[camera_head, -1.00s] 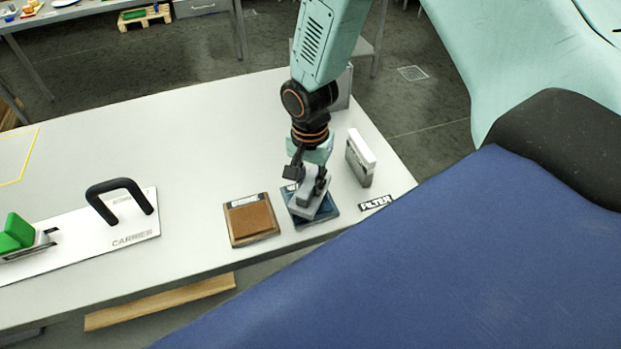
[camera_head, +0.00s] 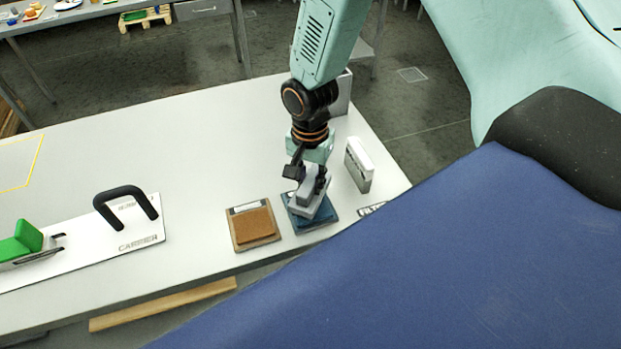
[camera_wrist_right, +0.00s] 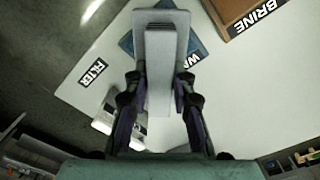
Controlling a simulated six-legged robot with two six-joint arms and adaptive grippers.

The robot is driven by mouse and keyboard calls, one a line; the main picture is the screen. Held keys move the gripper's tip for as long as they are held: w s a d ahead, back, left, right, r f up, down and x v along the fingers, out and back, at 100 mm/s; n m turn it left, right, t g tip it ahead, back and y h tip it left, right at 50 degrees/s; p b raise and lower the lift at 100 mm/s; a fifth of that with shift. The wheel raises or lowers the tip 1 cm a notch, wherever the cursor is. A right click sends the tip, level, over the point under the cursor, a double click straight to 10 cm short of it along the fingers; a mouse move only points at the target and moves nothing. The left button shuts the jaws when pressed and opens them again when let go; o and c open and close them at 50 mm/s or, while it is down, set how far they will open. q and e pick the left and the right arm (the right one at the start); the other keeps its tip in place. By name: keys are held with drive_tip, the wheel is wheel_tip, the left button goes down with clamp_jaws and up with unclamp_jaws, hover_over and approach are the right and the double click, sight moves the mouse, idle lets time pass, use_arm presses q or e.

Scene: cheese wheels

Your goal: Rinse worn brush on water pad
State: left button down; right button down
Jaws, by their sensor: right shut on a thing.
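My right gripper (camera_head: 312,180) is shut on a grey brush (camera_head: 317,205) and holds it over the blue water pad (camera_head: 297,219). The brush covers much of the pad; whether it touches cannot be told. In the right wrist view the brush (camera_wrist_right: 161,70) is a pale block between the two fingers (camera_wrist_right: 160,100), its long side pointing away from the wrist. The water pad (camera_wrist_right: 207,40) shows beside it, its label partly hidden. Bristles and wear are not visible. My left gripper is not in view.
The brown brine pad (camera_head: 254,226) lies just left of the water pad. A white and grey filter block (camera_head: 359,165) stands to the right, near the table edge. A carrier board (camera_head: 145,230) with a black handle and green item (camera_head: 25,238) lies at left.

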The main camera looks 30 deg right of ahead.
sight(311, 179)
drive_tip(key=shift+r+p, duration=1.8)
drive_tip(key=shift+r, duration=0.3)
drive_tip(key=shift+f, duration=0.1)
